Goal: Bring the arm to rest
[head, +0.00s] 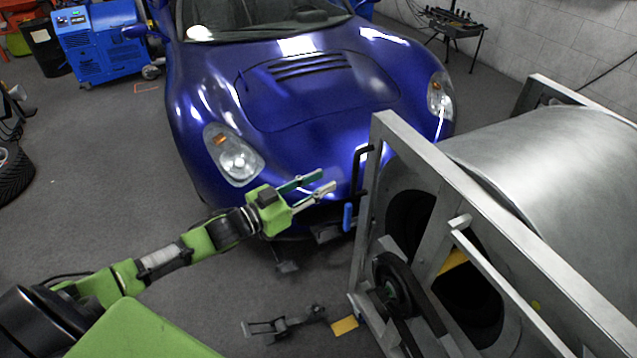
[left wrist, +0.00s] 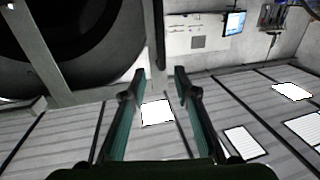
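My left arm (head: 165,258) reaches in from the lower left of the head view, stretched out toward the front of the blue car. My left gripper (head: 326,182) is open, with its two fingers apart and nothing between them. In the left wrist view the open fingers (left wrist: 160,75) also show, with a clear gap between the tips. The gripper is left of the metal frame of the dynamometer (head: 440,172), apart from it. A black crank with a blue handle (head: 348,216) is just right of the fingertips. My right gripper is not in view.
The blue car (head: 320,90) stands ahead. The dynamometer's large roller (head: 560,165) fills the right side. A black stand-like part (head: 285,324) lies on the floor. A blue machine (head: 105,45) and tyres (head: 14,172) are at the left. Floor between them is clear.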

